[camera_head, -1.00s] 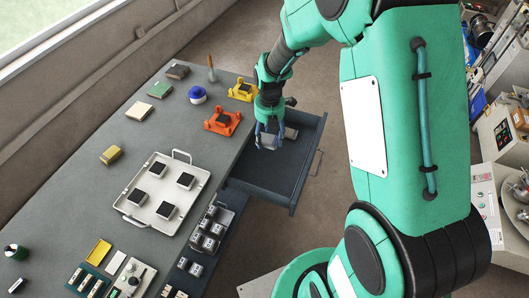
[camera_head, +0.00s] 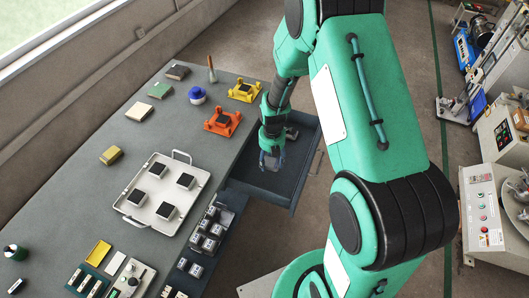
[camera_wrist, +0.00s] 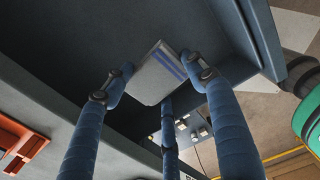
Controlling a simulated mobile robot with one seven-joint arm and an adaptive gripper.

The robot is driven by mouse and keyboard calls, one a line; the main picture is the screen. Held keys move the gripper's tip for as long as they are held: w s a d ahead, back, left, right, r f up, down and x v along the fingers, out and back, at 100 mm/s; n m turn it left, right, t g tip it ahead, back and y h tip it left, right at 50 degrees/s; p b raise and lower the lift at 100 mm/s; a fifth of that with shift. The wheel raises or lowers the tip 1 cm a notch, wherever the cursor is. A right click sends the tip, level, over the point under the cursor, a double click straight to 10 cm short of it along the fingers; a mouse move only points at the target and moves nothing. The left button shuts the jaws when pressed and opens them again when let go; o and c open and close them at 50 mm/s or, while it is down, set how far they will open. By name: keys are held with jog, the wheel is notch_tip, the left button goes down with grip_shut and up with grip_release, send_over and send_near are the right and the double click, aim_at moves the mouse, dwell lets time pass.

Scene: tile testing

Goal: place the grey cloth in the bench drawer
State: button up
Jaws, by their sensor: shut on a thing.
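The bench drawer (camera_head: 296,172) is pulled out from the right side of the bench, its dark floor largely bare. My gripper (camera_head: 271,160) is over the open drawer, pointing down. In the wrist view its blue fingers close on the folded grey cloth (camera_wrist: 155,78), which has a blue stripe along one side. The dark drawer interior (camera_wrist: 70,50) shows behind the cloth. I cannot tell whether the cloth touches the drawer floor. In the head view the fingers mostly hide the cloth.
On the bench (camera_head: 110,190), an orange fixture (camera_head: 222,123) and a yellow fixture (camera_head: 243,92) stand near the drawer. A white tray (camera_head: 130,212) holds several dark tiles. A rack (camera_head: 210,232) of small blocks sits by the drawer's near side. Machines (camera_head: 490,205) stand at the right.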

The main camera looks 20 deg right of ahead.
jog(key=shift+f, duration=0.2)
jog(key=b, duration=0.1)
send_over(271, 178)
jog(key=shift+a+f, duration=0.1)
jog(key=shift+f, duration=3)
jog(key=shift+f, duration=0.15)
jog(key=shift+f+b, duration=0.35)
jog(key=shift+f, duration=1.4)
jog(key=shift+f, duration=0.2)
jog(key=o, duration=1)
jog(key=shift+r, duration=0.1)
jog(key=shift+r, duration=0.1)
